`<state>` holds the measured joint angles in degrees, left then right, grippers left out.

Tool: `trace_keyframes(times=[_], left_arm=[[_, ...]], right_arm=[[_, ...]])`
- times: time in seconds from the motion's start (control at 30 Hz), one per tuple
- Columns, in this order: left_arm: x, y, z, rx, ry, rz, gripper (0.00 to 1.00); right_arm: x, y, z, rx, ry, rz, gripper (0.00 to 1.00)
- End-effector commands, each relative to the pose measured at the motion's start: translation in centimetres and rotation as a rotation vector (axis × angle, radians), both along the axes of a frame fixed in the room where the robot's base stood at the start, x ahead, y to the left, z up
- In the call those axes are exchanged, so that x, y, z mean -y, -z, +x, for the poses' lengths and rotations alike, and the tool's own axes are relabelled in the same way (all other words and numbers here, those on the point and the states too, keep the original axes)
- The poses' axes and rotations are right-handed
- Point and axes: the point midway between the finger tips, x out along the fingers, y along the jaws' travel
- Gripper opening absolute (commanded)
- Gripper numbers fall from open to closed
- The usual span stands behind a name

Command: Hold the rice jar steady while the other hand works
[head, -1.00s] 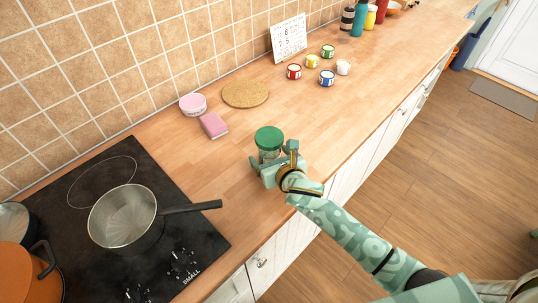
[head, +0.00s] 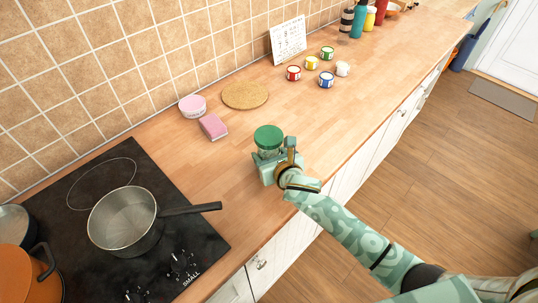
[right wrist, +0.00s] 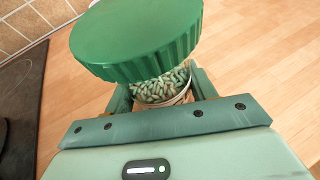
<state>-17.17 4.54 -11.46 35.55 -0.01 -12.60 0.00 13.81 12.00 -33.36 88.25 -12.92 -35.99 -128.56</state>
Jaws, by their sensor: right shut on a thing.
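The rice jar (head: 267,154) stands upright near the front edge of the wooden counter. It has a wide green lid (head: 268,138) and clear sides. In the right wrist view pale green grains (right wrist: 163,86) show through the jar below the lid (right wrist: 137,38). My right gripper (head: 273,153) is shut on the jar, with a finger on either side of its body below the lid. The gripper hides the jar's lower part. My left gripper is not in view.
A black hob (head: 180,250) with a steel saucepan (head: 125,220) lies left of the jar, its handle pointing toward the jar. A pink sponge (head: 213,127), pink tub (head: 192,106), cork mat (head: 245,95) and several small paint pots (head: 326,79) stand farther back. Counter right of the jar is clear.

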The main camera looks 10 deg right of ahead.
Motion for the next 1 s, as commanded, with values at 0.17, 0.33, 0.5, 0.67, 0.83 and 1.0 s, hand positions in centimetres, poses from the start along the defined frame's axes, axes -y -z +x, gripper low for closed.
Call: trace_keyframes(times=[0.17,0.33,0.5,0.67,0.83,1.0], left_arm=[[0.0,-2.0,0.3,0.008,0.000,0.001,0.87],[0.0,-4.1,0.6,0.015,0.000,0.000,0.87],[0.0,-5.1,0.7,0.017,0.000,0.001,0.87],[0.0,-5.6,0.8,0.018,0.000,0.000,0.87],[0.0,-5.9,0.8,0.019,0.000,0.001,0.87],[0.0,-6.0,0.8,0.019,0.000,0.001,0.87]], right_arm=[[0.0,-3.8,-0.9,0.006,-0.001,-0.001,0.23],[-0.2,-7.8,-4.2,0.006,-0.001,0.001,0.23],[-0.4,-9.8,-8.4,0.002,-0.001,0.000,0.23],[-0.5,-11.0,-11.4,0.003,-0.001,0.001,0.23],[-0.5,-11.8,-13.3,0.003,0.001,0.000,0.23],[-0.6,-12.0,-13.9,0.003,0.001,0.001,0.23]])
